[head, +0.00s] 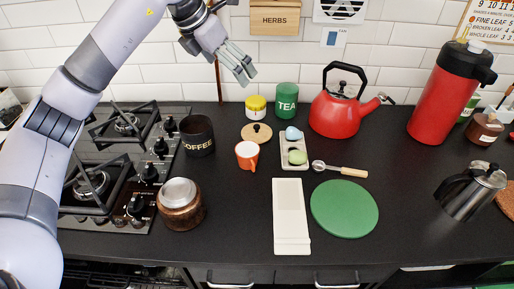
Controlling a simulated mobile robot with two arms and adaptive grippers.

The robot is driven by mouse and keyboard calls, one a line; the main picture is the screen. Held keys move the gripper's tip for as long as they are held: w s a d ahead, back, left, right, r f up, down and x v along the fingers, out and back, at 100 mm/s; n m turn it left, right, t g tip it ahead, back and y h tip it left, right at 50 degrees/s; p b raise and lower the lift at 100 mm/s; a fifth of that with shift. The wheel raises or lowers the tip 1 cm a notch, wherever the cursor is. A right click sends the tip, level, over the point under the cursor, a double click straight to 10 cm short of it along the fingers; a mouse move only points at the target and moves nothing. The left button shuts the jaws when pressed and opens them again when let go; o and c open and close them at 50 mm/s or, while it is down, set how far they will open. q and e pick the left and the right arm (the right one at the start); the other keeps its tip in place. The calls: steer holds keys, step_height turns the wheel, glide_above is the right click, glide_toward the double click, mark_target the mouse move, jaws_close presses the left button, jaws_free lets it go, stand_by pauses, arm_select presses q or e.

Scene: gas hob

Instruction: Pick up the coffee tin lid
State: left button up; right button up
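A black coffee tin (197,139) marked COFFEE stands on the counter just right of the hob. A round tan lid (256,136) with a dark knob lies flat on the counter to the right of the tin, behind the orange mug. My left gripper (246,76) is raised in front of the tiled wall, above and behind the lid and apart from it. Its fingers look spread, with nothing between them. My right gripper is not in view.
An orange mug (247,155) stands just in front of the lid. A yellow-lidded jar (256,107) and green tea tin (286,102) stand behind it. A small tray (293,167) and red kettle (336,115) are to its right. A wooden jar (181,207) stands front left.

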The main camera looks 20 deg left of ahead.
arm_select(q)
step_height(320, 180, down, 7)
steer(key=b, duration=0.6)
glide_toward(256, 126)
steer(key=x, duration=0.4)
steer(key=shift+d+f, duration=0.15)
steer(key=shift+f, duration=0.25)
steer(key=shift+w+d+f, duration=0.15)
steer(key=shift+w+f, duration=0.15)
steer(key=shift+f, duration=0.15)
steer(key=x, duration=0.3)
steer(key=shift+w+f, duration=0.25)
steer(key=shift+w, duration=0.05)
steer(key=shift+w+d+f, duration=0.1)
steer(key=shift+w+f, duration=0.1)
steer(key=shift+f, duration=0.1)
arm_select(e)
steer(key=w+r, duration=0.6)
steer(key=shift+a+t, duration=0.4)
arm_select(q)
steer(key=shift+c, duration=0.5)
